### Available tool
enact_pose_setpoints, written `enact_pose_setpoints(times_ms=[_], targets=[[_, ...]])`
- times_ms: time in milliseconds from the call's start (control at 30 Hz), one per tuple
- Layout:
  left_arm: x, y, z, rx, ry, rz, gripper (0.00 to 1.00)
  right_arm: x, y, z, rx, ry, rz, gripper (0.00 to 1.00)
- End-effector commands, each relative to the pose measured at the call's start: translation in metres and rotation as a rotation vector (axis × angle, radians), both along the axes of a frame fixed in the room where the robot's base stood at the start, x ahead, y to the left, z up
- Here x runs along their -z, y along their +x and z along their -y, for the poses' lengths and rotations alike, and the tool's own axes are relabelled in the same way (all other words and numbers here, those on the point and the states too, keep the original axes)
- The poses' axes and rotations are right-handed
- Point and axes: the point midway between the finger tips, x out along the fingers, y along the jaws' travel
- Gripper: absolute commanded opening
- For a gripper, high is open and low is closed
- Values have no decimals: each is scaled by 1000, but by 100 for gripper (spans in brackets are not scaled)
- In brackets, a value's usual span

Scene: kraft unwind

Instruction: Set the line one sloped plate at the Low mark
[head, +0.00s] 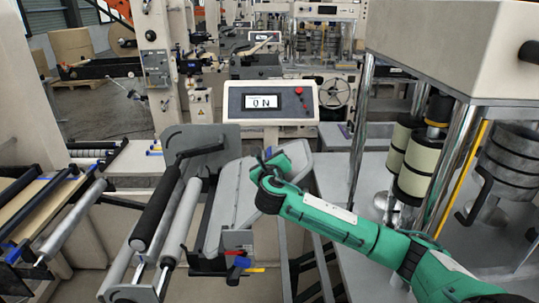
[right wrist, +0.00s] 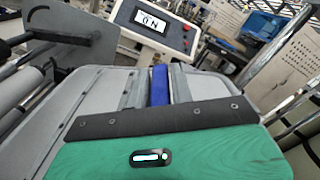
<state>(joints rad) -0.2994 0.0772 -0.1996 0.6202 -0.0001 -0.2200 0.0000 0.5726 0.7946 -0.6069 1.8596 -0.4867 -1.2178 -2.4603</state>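The sloped plate (head: 232,200) is a grey, rounded panel tilted at the middle of the machine, just below the control panel. In the right wrist view the grey plate (right wrist: 90,110) fills the middle, with a slot and a blue strip (right wrist: 160,86) running away from me. My right gripper (head: 268,158) is over the plate's upper right part, at the end of my green arm. Its fingertips are small and mostly hidden, so I cannot tell if they touch the plate or hold anything. No Low mark is readable. My left gripper is not in view.
A large machine head (head: 455,50) on chrome posts, with cream rolls (head: 412,165) beneath, stands close to my right arm.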

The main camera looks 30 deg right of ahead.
Motion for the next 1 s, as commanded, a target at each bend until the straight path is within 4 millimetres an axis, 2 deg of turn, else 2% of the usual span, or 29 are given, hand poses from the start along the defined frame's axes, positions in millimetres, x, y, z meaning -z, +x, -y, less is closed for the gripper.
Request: enact_pose_setpoints(times_ms=[33, 100, 267, 533, 867, 900, 1000], targets=[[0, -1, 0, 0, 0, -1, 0, 0, 0, 0, 0, 0, 0, 12], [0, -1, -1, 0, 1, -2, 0, 0, 0, 0, 0, 0, 0, 0], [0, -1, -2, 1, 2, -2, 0, 1, 0, 0, 0, 1, 1, 0], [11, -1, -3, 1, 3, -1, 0, 23, -10, 16, 1, 84, 50, 0], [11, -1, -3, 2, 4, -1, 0, 24, -11, 18, -1, 103, 62, 0], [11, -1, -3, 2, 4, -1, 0, 24, -11, 18, -1, 103, 62, 22], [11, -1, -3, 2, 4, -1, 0, 24, -11, 18, -1, 103, 62, 40]])
